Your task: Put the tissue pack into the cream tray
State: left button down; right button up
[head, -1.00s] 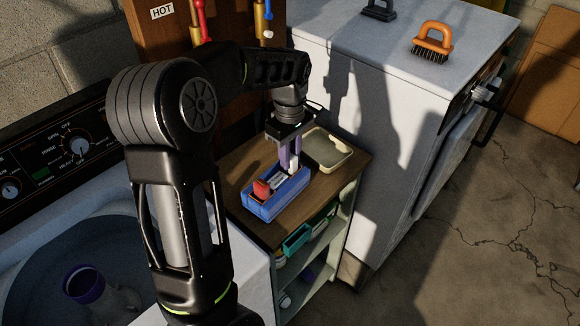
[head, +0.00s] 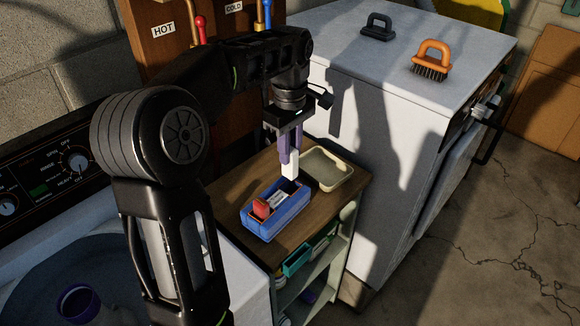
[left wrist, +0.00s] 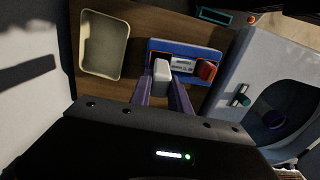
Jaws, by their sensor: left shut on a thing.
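My left gripper (head: 289,150) is shut on a small white block-like pack, which I take to be the tissue pack (head: 292,166). It holds the pack upright, at or just above the far end of the blue bin (head: 277,222); I cannot tell if they touch. In the left wrist view the pack (left wrist: 161,70) sits between the purple fingertips (left wrist: 162,90), in front of the blue bin (left wrist: 212,51). The cream tray (head: 328,167) lies right of the gripper on the wooden top and looks empty; it also shows in the left wrist view (left wrist: 105,46). My right gripper is not in view.
The blue bin holds a red item (head: 261,208) and a labelled pack (head: 279,198). The wooden shelf top (head: 232,178) is narrow, between a washer on the left and a white cabinet (head: 385,110) on the right. An orange brush (head: 433,58) stands on the cabinet.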

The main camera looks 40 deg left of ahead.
aim_at(321, 172)
jog(key=i+l+u, duration=0.2)
jog(key=i, duration=0.2)
jog(key=i+l+u, duration=0.2)
jog(key=i, duration=0.25)
